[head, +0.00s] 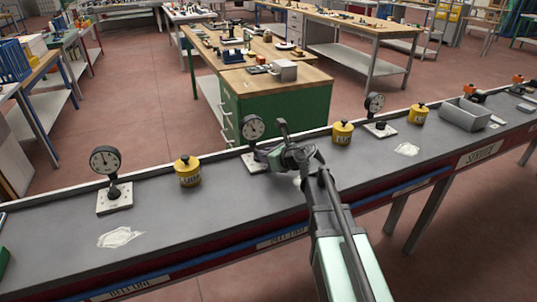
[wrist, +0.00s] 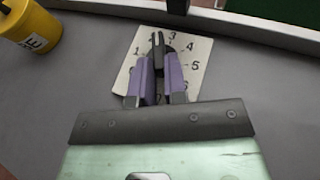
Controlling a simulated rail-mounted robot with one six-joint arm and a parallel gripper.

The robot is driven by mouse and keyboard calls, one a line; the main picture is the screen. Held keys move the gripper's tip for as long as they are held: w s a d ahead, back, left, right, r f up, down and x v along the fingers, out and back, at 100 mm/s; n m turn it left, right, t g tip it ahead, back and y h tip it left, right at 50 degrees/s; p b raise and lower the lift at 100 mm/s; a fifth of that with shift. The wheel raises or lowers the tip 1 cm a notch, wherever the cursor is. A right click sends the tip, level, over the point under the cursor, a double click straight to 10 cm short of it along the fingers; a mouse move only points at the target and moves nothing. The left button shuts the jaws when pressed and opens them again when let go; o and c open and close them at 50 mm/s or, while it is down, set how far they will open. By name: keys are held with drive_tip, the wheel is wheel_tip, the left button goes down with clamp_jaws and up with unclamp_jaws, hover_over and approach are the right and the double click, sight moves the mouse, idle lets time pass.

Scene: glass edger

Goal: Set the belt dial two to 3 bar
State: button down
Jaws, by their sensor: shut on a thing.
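Belt dial two is a dark knob (wrist: 158,44) on a white plate (wrist: 203,50) printed with numbers around it. In the wrist view my gripper (wrist: 160,85) has its two purple fingers shut on the knob from either side. The knob's pointer is up, just left of the 3; the fingers hide part of the scale. In the head view the plate (head: 250,165) is partly covered by my gripper (head: 268,157). A round gauge (head: 253,127) stands behind it; its needle is too small to read surely.
Similar gauges stand at left (head: 105,160) and right (head: 375,103) on the grey bench. Yellow pots stand at left (head: 188,172) and right (head: 342,133) of my gripper, one more (head: 419,114) farther right. A grey bin (head: 465,115) is at far right.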

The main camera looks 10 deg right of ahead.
drive_tip(key=shift+s+a+m+t+h, duration=0.1)
drive_tip(key=shift+a+m+t+h, duration=0.2)
drive_tip(key=shift+m+h, duration=0.5)
drive_tip(key=shift+w+a+m+t+h, duration=0.15)
drive_tip(key=shift+m+t+h, duration=0.3)
drive_tip(key=shift+m+h, duration=0.35)
drive_tip(key=shift+s+a+m+t+h, duration=0.15)
drive_tip(key=shift+a+m+t+h, duration=0.15)
drive_tip(key=shift+m+h, duration=0.5)
drive_tip(key=shift+r, duration=0.1)
drive_tip(key=c, duration=1.2)
unclamp_jaws()
drive_tip(key=shift+o, duration=0.2)
drive_tip(key=p+v, duration=0.3)
drive_tip(key=v, duration=0.3)
drive_tip(key=shift+s+r, duration=0.25)
drive_tip(key=shift+s, duration=0.1)
drive_tip(key=shift+s+d, duration=0.1)
drive_tip(key=shift+s, duration=0.25)
